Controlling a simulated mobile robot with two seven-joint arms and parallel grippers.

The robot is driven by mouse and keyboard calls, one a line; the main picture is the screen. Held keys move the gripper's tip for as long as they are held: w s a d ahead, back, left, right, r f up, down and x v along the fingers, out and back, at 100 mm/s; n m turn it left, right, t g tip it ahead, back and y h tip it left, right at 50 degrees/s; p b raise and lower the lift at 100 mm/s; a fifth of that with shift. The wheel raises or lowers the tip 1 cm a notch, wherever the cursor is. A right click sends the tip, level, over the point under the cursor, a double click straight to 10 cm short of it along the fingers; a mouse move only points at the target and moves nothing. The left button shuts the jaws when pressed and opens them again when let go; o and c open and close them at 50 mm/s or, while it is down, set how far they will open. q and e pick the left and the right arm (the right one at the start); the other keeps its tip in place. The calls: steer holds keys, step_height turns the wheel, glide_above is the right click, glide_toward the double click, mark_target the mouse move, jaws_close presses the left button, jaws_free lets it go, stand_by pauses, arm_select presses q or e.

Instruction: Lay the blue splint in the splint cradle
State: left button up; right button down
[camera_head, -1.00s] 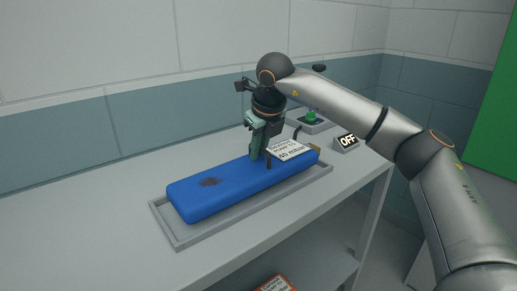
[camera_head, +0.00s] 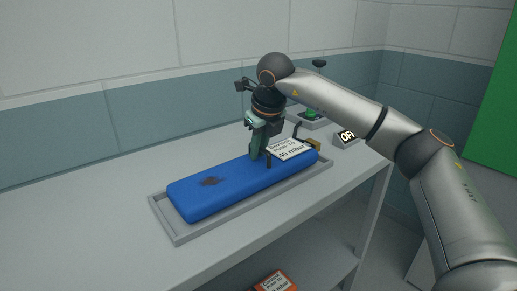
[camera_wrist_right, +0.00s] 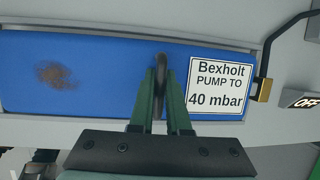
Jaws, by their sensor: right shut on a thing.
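The blue splint (camera_head: 225,187) is a long padded block with a dark brown stain near its left end and a white label reading "Bexholt PUMP TO 40 mbar". It lies over the grey tray-like cradle (camera_head: 181,239) on the bench; whether its underside rests on the cradle floor cannot be told. My right gripper (camera_head: 261,160) is above the splint's middle, left of the label. In the right wrist view its green fingers (camera_wrist_right: 159,97) are shut on a dark upright handle or strap (camera_wrist_right: 160,67) on the splint (camera_wrist_right: 105,75). My left gripper is not in view.
At the bench's right end stand a box with a green part (camera_head: 312,117) and an "OFF" sign (camera_head: 347,137). A brass-coloured fitting (camera_head: 314,144) with a dark hose is by the splint's right end. An orange labelled item (camera_head: 274,282) is on the shelf below. The bench's left is clear.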

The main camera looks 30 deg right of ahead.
steer(key=shift+f, duration=0.3)
steer(key=c, duration=0.9)
jaws_free()
steer(key=shift+o, duration=0.5)
steer(key=shift+f, duration=0.1)
